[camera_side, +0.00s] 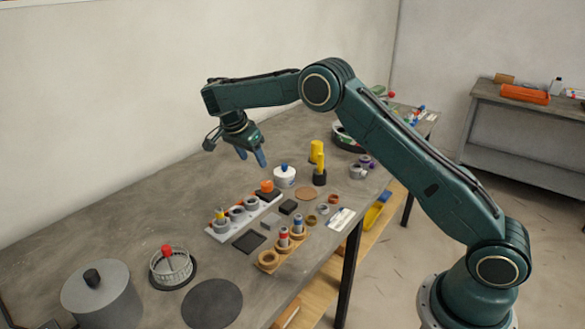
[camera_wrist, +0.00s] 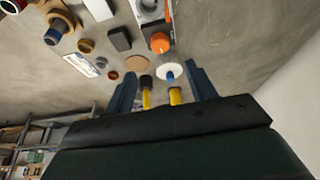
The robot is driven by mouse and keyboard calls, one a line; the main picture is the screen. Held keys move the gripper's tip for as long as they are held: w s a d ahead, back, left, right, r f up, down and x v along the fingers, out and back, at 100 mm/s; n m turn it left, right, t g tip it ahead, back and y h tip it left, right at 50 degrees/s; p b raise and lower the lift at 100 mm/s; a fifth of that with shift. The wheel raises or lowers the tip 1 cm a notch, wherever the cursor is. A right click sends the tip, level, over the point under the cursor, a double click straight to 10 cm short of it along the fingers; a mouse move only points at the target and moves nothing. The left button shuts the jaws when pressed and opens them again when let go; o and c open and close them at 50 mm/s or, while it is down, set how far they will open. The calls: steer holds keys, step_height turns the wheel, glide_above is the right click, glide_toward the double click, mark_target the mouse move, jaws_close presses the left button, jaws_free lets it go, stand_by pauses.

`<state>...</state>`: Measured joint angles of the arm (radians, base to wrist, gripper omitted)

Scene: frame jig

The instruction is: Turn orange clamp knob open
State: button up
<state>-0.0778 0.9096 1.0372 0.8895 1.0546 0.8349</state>
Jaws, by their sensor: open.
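The orange clamp knob (camera_side: 267,186) sits on a dark block at the far right end of the pale jig strip (camera_side: 222,234). In the wrist view the orange knob (camera_wrist: 160,43) is near the top centre, beyond my fingertips. My gripper (camera_side: 252,157) is open and empty, with its blue fingers pointing down. It hangs above the table, up and to the left of the knob in the side view, and apart from it. In the wrist view my gripper (camera_wrist: 160,80) shows its two blue fingers wide apart. The jig strip is only partly in the wrist view.
A white pot with a blue knob (camera_side: 285,177) stands close behind the orange knob. Dark blocks (camera_side: 288,207), rings and a wooden holder (camera_side: 268,259) lie in front.

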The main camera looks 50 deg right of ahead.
mark_target(265, 184)
steer(key=x, duration=1.2)
steer(key=shift+f, duration=0.3)
steer(key=c, duration=1)
